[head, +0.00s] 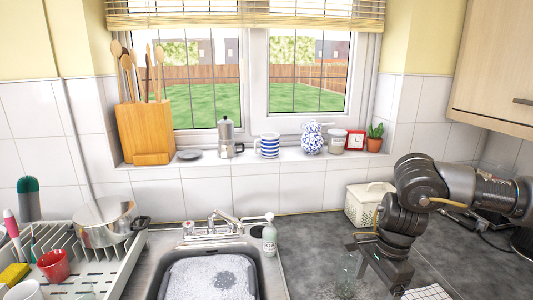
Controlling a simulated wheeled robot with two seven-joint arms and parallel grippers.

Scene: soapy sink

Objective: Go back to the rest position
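My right arm comes in from the right edge and bends down over the dark worktop. Its gripper (376,268) points down over the worktop, to the right of the sink. A faint, clear glass-like object (347,268) shows just left of the gripper; I cannot tell if they touch. My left gripper is not in view.
The sink holds a black basin (210,278) of suds, with a soap bottle (269,236) behind it. A drying rack (100,272) with a steel pot (104,222) stands left. A cream basket (366,205) stands behind my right arm. A checked cloth (428,293) lies at the front right.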

